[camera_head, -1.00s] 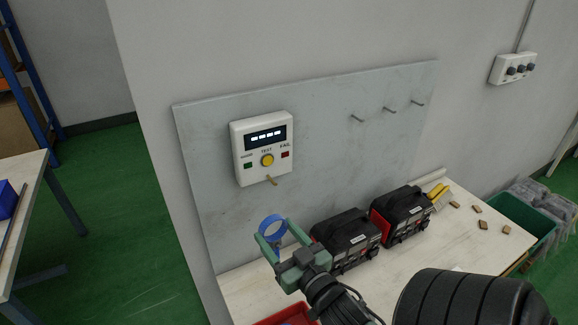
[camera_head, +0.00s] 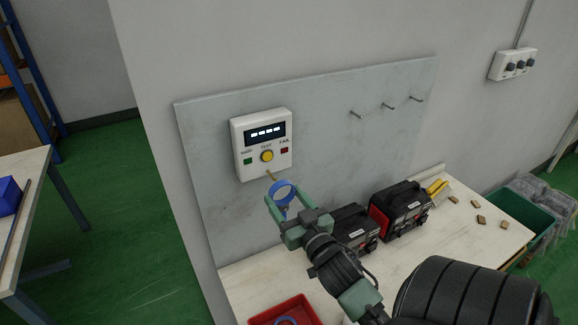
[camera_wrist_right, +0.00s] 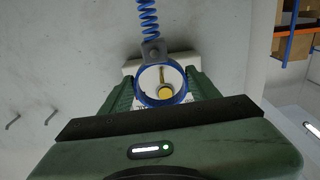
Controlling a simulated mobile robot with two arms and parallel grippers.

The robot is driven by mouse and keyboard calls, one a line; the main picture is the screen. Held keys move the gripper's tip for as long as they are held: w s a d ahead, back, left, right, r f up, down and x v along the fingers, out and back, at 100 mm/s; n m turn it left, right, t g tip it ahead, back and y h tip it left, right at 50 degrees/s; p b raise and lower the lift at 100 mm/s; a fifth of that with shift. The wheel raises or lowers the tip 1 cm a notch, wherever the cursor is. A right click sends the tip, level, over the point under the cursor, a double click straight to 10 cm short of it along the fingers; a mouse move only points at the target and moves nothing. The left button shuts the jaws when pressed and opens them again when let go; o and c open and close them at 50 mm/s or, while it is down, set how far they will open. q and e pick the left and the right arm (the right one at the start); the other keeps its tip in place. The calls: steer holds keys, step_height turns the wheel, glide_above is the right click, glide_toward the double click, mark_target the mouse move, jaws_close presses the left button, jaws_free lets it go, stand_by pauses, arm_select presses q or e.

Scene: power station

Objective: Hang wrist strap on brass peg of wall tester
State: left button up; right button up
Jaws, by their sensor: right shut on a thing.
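The white wall tester (camera_head: 262,145) is on the grey wall panel, with a lit display, a yellow button and green and red marks. Its brass peg (camera_head: 271,175) sticks out at the bottom edge; it also shows in the right wrist view (camera_wrist_right: 162,76), seen through the strap's ring. My right gripper (camera_head: 281,205) is shut on the blue wrist strap (camera_head: 284,187), whose ring stands up just below and right of the peg. The strap (camera_wrist_right: 139,86) shows in the right wrist view with its blue coiled cord (camera_wrist_right: 148,18). Whether the ring touches the peg cannot be told. My left gripper is out of view.
Two black-and-red boxed devices (camera_head: 401,208) stand on the light workbench (camera_head: 240,288). A red tray (camera_head: 283,311) with a blue ring lies at the front. Three bare pegs (camera_head: 388,105) stick out of the panel at upper right. A green bin (camera_head: 527,226) stands right of the bench.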

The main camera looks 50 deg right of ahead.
steer(key=f+b+x, duration=0.1)
steer(key=x, duration=0.5)
steer(key=shift+f+b, duration=0.15)
steer(key=shift+b, duration=0.15)
steer(key=shift+w, duration=0.15)
stand_by(0.8)
